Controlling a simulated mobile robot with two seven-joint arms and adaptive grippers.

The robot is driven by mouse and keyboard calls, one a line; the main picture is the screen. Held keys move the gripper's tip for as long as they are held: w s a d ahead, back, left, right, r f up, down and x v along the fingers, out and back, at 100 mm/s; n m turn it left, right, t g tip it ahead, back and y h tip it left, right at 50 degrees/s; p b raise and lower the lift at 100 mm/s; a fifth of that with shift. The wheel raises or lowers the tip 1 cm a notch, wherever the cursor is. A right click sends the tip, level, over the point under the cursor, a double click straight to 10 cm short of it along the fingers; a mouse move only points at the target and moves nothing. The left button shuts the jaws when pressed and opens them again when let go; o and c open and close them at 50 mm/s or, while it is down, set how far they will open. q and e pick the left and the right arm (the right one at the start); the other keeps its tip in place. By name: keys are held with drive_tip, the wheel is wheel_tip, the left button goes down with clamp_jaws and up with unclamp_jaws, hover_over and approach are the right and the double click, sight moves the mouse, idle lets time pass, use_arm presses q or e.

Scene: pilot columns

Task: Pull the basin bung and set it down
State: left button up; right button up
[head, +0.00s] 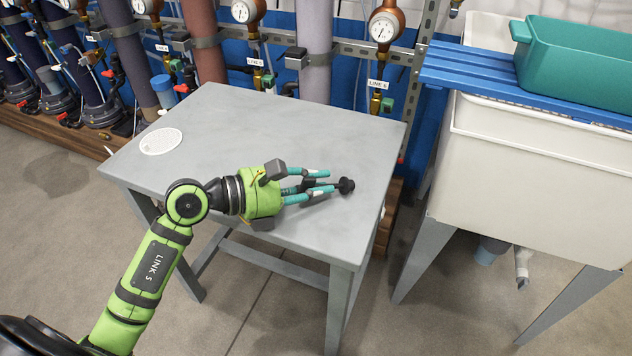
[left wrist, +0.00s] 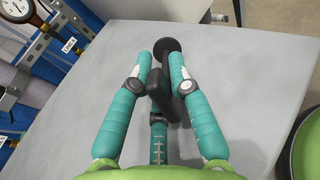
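The black bung (head: 346,185) has a round disc at one end and a dark stem or handle. It is over the grey table (head: 270,125), with its disc beyond the fingertips. My left gripper (head: 322,182) has teal fingers, closed around the bung's handle. The left wrist view shows the bung (left wrist: 167,48) between the fingers of the left gripper (left wrist: 162,60). I cannot tell whether the bung touches the tabletop. The white basin (head: 530,150) stands to the right on grey legs; its inside is mostly hidden. My right gripper is not in view.
A round white perforated disc (head: 160,141) lies at the table's left. A blue slatted rack (head: 470,70) and a teal tub (head: 580,62) sit across the basin. Columns, gauges (head: 384,28) and valves line the wall behind the table. Most of the tabletop is clear.

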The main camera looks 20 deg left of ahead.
use_arm(q)
drive_tip(key=shift+s+f, duration=0.1)
drive_tip(key=shift+f, duration=0.6)
drive_tip(key=o, duration=0.6)
drive_tip(key=shift+c, duration=0.2)
drive_tip(key=v, duration=0.4)
drive_tip(key=r+v, duration=0.1)
drive_tip(key=v, duration=0.7)
drive_tip(key=shift+r, duration=0.2)
